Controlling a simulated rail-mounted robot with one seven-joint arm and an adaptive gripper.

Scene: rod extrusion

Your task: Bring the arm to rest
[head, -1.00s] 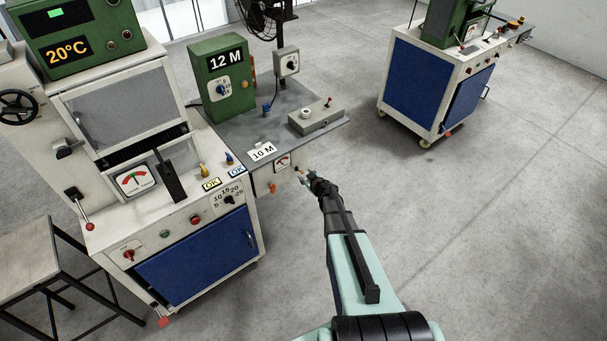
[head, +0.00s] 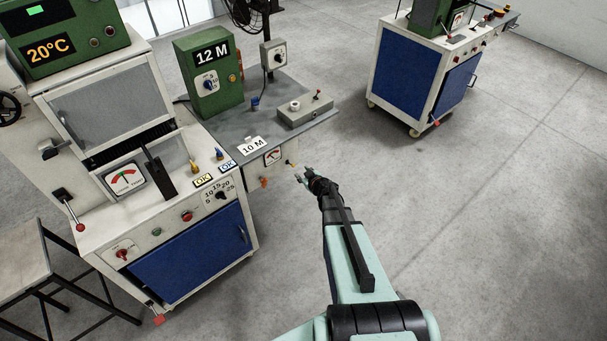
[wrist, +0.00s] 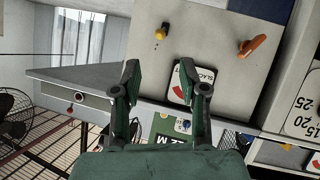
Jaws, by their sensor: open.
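My gripper (head: 305,177) is at the end of my outstretched arm, just off the front right of the grey bench. In the wrist view my gripper (wrist: 158,80) shows two dark green fingers spread apart with nothing between them. Beyond the fingers is the bench front with a gauge (wrist: 180,82), a yellow knob (wrist: 161,33) and an orange lever (wrist: 252,45). The fingers appear apart from these, though the exact gap is hard to tell.
A white and blue machine (head: 190,255) with a 20°C display stands at left. The grey bench (head: 235,122) carries a green 12 M box (head: 209,85). Another blue cabinet (head: 408,72) is at back right. A stool (head: 25,262) is at lower left. The floor at right is clear.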

